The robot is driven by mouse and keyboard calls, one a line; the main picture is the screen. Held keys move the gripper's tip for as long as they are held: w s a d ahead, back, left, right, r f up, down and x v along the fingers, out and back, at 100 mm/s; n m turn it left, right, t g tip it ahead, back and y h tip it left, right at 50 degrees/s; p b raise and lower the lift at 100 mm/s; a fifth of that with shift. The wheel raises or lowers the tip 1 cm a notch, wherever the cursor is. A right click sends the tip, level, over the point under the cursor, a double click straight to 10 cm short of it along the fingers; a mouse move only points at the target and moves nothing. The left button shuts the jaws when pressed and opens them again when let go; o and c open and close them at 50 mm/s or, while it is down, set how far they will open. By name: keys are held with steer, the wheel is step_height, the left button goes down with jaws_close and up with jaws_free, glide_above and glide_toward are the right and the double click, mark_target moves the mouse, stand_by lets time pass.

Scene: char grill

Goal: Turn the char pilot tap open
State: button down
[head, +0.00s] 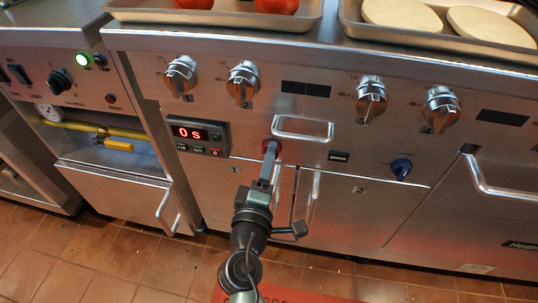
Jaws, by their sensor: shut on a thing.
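A small red tap knob (279,146) sits on the steel front panel, just below a silver bar handle and right of the timer display. My gripper (270,150) reaches up from below and its fingertips are shut on the red knob, covering much of it. The knob's lever or pointer direction is hidden by the fingers. A dark blue knob (401,167) is on the same panel to the right, apart from my gripper. I cannot read a label that tells which one is the char pilot tap.
Several silver knobs, such as knob 2 (243,83), line the panel above. A silver bar handle (303,122) juts out beside my fingertips. A timer (200,137) reads 0 s. Trays with food (215,14) lie on top. A yellow gas pipe (95,129) is at left.

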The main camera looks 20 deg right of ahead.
steer(key=shift+n, duration=0.8)
steer(key=shift+p, duration=0.3)
steer(key=shift+c, duration=2)
jaws_free()
steer(key=v, duration=1.3)
steer(key=shift+p, duration=0.3)
steer(key=shift+w, duration=0.1)
